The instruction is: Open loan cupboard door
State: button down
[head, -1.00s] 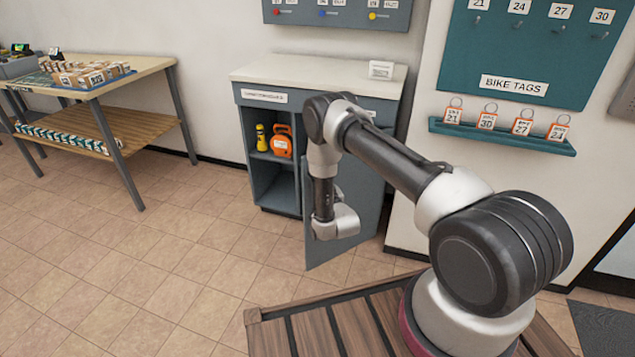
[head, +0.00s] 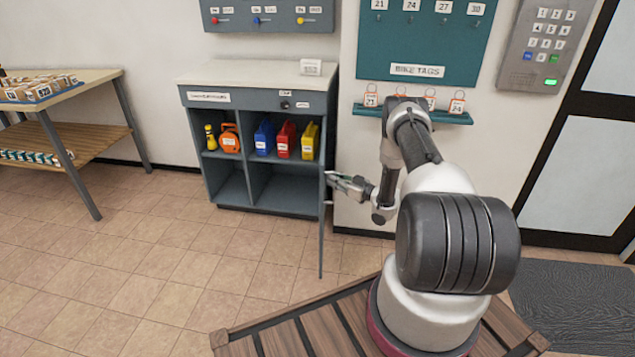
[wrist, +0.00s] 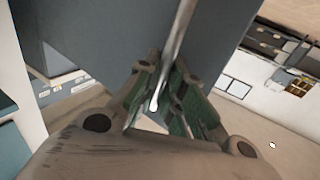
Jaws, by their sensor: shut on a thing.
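The grey loan cupboard (head: 190,100) stands against the wall in the head view, its front uncovered and its shelves showing. Its door (head: 322,235) stands out from the cupboard's right side, seen almost edge-on. My gripper (head: 334,179) is at the door's right-hand, outer face. In the wrist view my gripper (wrist: 166,103) is shut on a thin metal bar, the door handle (wrist: 178,45), in front of the grey door panel (wrist: 105,30). The fingers hide part of the handle.
Inside are a yellow torch (head: 210,138), an orange case (head: 230,139), and blue (head: 264,138), red (head: 286,139) and yellow (head: 309,141) boxes. A parcel table (head: 100,88) stands left. Floor before the cupboard is clear.

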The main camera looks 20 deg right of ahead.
jog(key=shift+s+d, duration=0.3)
jog(key=shift+d, duration=0.45)
jog(key=shift+s+d, duration=0.3)
jog(key=shift+d, duration=0.45)
jog(key=c, duration=1.5)
grip_release()
jog(key=shift+c, duration=0.2)
jog(key=v, duration=1.2)
jog(key=shift+f, duration=0.1)
